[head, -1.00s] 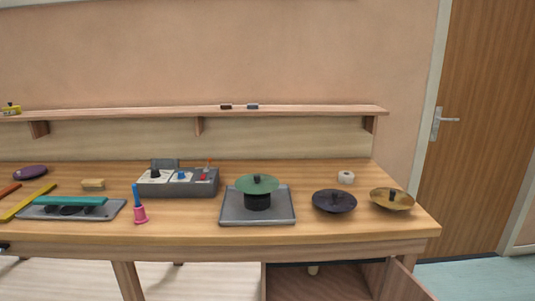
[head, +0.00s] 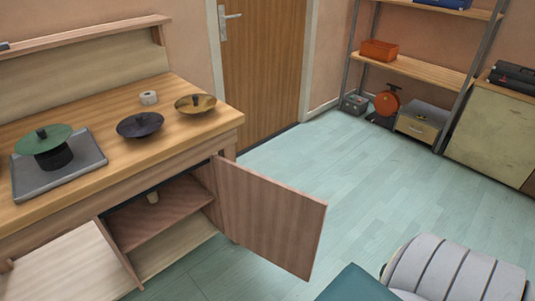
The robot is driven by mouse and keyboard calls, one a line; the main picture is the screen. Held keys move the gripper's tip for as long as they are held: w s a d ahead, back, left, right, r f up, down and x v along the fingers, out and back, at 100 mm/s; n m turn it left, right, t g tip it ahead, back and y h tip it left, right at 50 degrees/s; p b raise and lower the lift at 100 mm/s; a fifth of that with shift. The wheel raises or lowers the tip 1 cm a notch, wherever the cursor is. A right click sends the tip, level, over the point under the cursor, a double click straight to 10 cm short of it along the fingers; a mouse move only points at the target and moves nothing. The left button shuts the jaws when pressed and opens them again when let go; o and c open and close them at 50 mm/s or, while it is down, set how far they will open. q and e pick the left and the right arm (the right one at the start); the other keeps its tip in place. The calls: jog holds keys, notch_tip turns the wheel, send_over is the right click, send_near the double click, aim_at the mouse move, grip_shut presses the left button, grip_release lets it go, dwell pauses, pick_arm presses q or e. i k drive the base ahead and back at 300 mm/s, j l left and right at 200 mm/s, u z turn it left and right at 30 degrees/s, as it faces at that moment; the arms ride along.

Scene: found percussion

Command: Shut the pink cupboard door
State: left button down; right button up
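The pinkish-brown cupboard door (head: 268,218) stands wide open below the right end of the workbench. It is hinged at the cupboard's right side and swings out over the floor to the right. No handle can be made out on the door face I see. Neither of my grippers is in the head view, and nothing is seen touching the door.
The bench top (head: 185,135) holds a green disc (head: 44,139) on a grey tray, a dark cymbal (head: 140,125), a brass cymbal (head: 195,104) and a white roll (head: 149,98). Pale ribbed and teal shapes, unclear, fill the bottom right. Floor (head: 350,190) right of the door is clear.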

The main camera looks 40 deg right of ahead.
aim_at(282, 223)
jog(key=l+u, duration=0.15)
jog(key=l, duration=0.45)
jog(key=k+l+u, duration=0.1)
jog(key=l, duration=0.5)
jog(key=k+l+u, duration=0.15)
jog(key=l, duration=0.4)
jog(key=k+l+u, duration=0.1)
jog(key=l, duration=0.5)
jog(key=k+l+u, duration=0.15)
jog(key=l, duration=0.4)
jog(key=k+l+u, duration=0.15)
jog(key=l, duration=0.4)
jog(key=k+l+u, duration=0.1)
jog(key=k+l, duration=0.15)
jog(key=l, duration=0.25)
jog(key=k+l+u, duration=0.15)
jog(key=l, duration=0.35)
jog(key=k, duration=0.05)
